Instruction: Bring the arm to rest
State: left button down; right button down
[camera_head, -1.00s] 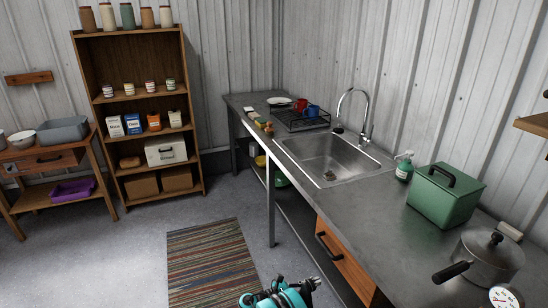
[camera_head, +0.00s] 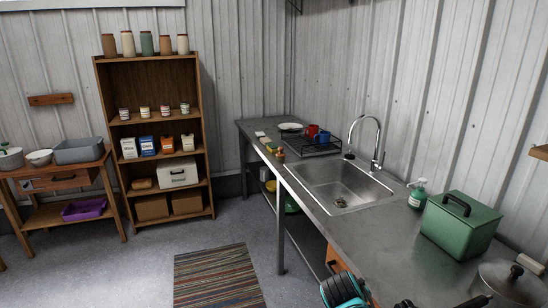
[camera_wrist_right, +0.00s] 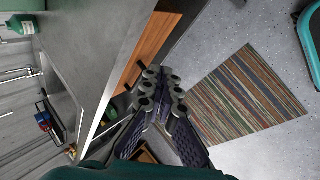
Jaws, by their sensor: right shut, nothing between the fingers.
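My right gripper (camera_wrist_right: 160,78) shows in the right wrist view with its dark fingers together and nothing between them. It hangs in the air in front of the counter's wooden drawer (camera_wrist_right: 158,40), with the floor and the striped rug beyond. I cannot tell its exact distance from the drawer. In the head view, a teal and black part of my arm shows at the bottom edge, by the counter's front edge. The fingers are not clear there. My left gripper is in neither view.
The metal counter (camera_head: 385,225) runs along the right, with a sink (camera_head: 340,188), a green box (camera_head: 460,225), a soap bottle (camera_head: 417,195) and a pot (camera_head: 510,283). A wooden shelf (camera_head: 155,75) stands at the back. The striped rug (camera_head: 218,278) and floor before it are clear.

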jog(key=s+a+m+y, duration=0.2)
jog(key=s+m, duration=0.2)
jog(key=s, duration=0.3)
jog(key=s+a+m+t+y, duration=0.1)
jog(key=s+m, duration=0.3)
jog(key=s, duration=0.4)
jog(key=shift+a+f+m+t+y, duration=0.15)
jog(key=shift+a+m+t+y, duration=0.15)
jog(key=shift+a+y, duration=0.55)
